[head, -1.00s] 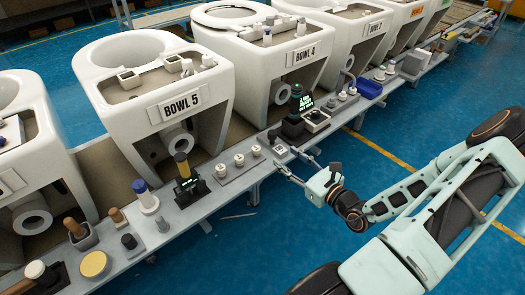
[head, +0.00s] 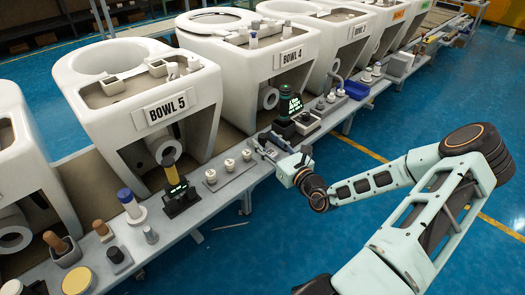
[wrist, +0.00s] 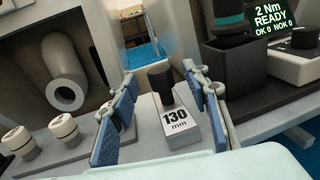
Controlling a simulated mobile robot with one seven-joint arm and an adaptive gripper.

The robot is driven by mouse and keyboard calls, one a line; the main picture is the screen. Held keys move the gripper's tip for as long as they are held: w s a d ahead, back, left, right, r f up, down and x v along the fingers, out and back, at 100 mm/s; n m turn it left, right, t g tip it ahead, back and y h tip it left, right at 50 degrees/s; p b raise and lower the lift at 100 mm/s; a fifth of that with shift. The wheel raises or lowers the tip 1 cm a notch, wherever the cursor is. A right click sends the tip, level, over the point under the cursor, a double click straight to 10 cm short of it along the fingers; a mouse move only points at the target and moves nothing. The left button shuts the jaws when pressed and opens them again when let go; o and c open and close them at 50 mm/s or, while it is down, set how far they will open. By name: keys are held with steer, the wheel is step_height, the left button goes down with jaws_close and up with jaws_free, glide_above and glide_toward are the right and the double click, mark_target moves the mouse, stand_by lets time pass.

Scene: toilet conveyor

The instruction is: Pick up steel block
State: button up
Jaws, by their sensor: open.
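A grey metal-looking block (wrist: 176,127) with a white "130 mm" label and a dark cylindrical top stands upright on the bench ledge in the wrist view. My gripper (wrist: 160,76) is open, with one blue-padded finger on each side of the block. Gaps show between the pads and the block, and nothing is held. In the head view my gripper (head: 264,141) is at the ledge in front of the bowls, and its fingers and wrist largely hide the block there.
A plate with several white knobs (head: 229,165) lies left of the gripper. A dark tool holder (wrist: 232,75) and a "2 Nm READY" display (wrist: 275,18) stand close on the right. Bowl 5 (head: 130,75) and Bowl 4 (head: 290,35) rise behind.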

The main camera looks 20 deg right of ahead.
steer(key=shift+w, duration=0.6)
jaws_close()
steer(key=shift+r, duration=0.1)
